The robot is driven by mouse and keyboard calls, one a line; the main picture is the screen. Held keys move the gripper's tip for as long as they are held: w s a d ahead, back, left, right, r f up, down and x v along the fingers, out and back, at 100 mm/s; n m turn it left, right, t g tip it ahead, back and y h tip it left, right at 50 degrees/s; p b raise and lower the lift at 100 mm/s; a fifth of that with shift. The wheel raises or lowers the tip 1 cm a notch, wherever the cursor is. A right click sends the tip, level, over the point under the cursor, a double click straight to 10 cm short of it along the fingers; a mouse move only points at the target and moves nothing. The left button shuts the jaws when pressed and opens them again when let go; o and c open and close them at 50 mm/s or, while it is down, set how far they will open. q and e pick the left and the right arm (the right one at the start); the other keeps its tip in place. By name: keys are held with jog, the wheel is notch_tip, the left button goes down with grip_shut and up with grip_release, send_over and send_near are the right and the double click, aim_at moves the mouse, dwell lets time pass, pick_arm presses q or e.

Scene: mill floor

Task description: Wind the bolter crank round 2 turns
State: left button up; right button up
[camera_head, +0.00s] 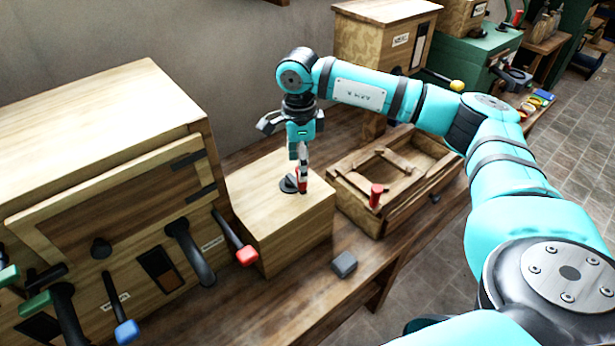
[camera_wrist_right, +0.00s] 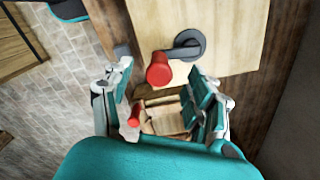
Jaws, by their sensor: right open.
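A low wooden box (camera_head: 285,215) carries a small crank on its top. The crank's dark hub (camera_head: 288,184) and red knob (camera_head: 303,178) show under my right gripper (camera_head: 301,160), which points down. The wrist view shows the dark hub (camera_wrist_right: 189,46), a short arm and the red knob (camera_wrist_right: 158,69). There my right gripper (camera_wrist_right: 160,82) is open, its fingers to either side of the knob's line; I cannot tell whether they touch it. No label on this box is readable, so I cannot confirm it is the bolter. My left gripper is not in view.
A large wooden cabinet (camera_head: 105,110) at left bears red, blue and green-handled cranks. A wooden frame box (camera_head: 400,190) with a red handle (camera_head: 376,195) stands right of the low box. A grey block (camera_head: 344,263) lies on the bench (camera_head: 310,300). Green machinery stands behind.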

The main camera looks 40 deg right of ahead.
jog(key=shift+r+p, duration=1.75)
jog(key=shift+r, duration=1.8)
jog(key=shift+s+f, duration=0.1)
jog(key=shift+f, duration=0.05)
